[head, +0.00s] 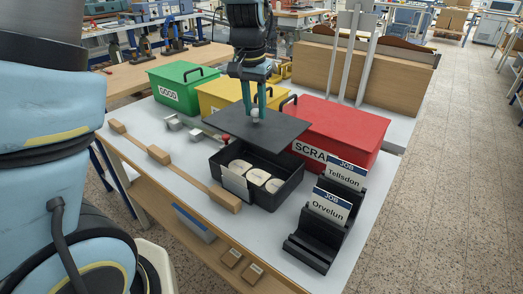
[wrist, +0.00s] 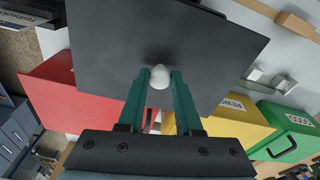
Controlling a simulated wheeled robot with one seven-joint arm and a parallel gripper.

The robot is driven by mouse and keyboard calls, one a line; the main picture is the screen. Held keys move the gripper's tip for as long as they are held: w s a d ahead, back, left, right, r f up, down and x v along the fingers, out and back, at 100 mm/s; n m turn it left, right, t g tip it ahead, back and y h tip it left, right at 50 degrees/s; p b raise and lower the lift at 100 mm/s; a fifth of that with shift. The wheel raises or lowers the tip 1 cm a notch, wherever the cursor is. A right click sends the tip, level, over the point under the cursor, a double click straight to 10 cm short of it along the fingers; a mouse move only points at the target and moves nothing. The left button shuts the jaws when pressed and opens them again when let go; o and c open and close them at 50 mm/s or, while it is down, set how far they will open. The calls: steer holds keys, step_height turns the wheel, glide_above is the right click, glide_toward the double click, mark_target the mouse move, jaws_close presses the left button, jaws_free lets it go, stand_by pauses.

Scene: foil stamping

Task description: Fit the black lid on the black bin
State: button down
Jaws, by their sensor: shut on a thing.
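My gripper (head: 256,108) is shut on the light round knob (wrist: 159,78) of the black lid (head: 268,133). The lid is a flat dark plate. In the head view it hangs above the rear part of the black bin (head: 270,198), slightly tilted and set back, so the bin's front half is uncovered. The bin sits on the table and holds several pale round-topped pieces (head: 257,176). The lid hides the bin's rear rim. In the wrist view the lid (wrist: 110,45) fills the upper middle and the bin is hidden.
Green (head: 182,83), yellow (head: 220,98) and red (head: 350,132) lidded boxes stand behind the lid, the red one close to its right. A black card rack (head: 312,250) stands right of the bin. A wooden bar (head: 187,172) lies to the left.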

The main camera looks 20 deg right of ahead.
step_height(320, 180, down, 10)
steer(key=p, duration=0.2)
steer(key=shift+w+r, duration=0.1)
steer(key=shift+f+b, duration=0.35)
steer(key=shift+f, duration=0.25)
steer(key=c, duration=0.6)
jaws_free()
steer(key=shift+r, duration=0.15)
